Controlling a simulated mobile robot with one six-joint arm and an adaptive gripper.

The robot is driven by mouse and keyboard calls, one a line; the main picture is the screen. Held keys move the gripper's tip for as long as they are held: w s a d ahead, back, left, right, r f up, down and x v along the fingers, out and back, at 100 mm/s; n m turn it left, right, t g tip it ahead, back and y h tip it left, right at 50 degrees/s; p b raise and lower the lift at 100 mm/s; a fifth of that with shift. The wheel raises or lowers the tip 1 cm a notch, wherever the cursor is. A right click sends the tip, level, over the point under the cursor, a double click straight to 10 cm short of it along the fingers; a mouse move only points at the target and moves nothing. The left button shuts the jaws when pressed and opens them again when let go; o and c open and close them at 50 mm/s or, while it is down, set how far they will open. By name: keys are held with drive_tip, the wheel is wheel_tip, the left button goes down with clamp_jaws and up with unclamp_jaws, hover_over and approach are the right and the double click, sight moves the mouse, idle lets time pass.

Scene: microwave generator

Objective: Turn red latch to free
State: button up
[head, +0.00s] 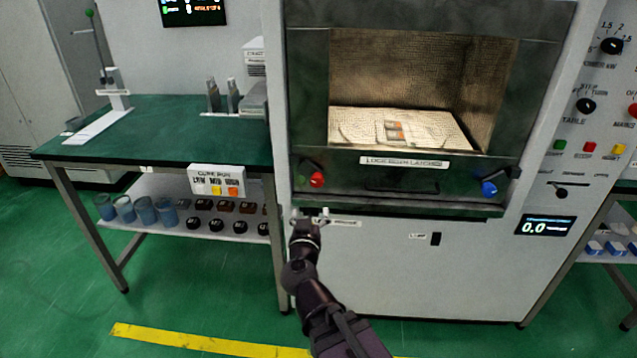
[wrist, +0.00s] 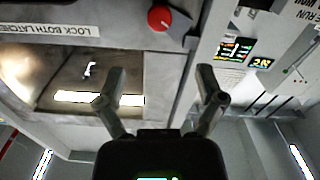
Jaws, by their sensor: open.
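The red latch (head: 317,180) is a round red knob with a dark lever, on the lower left of the microwave chamber's front. In the wrist view the red latch (wrist: 159,18) is at the top centre, beyond the fingertips. My gripper (head: 311,213) is just below the latch in the head view, apart from it. In the wrist view my gripper (wrist: 160,84) has its two fingers spread, with nothing between them.
A blue latch (head: 489,188) sits at the chamber's lower right. A label plate (head: 403,162) lies between the latches. The chamber interior (head: 460,80) is lit and holds a pale board (head: 440,130). A green-topped table (head: 170,125) stands to the left.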

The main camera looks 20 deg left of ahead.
sight(317, 183)
drive_tip(key=shift+w, duration=0.1)
drive_tip(key=shift+x, duration=6.85)
drive_tip(key=shift+d, duration=0.1)
drive_tip(key=c, duration=1.2)
drive_tip(key=shift+o, duration=0.2)
drive_tip(key=shift+d, duration=0.1)
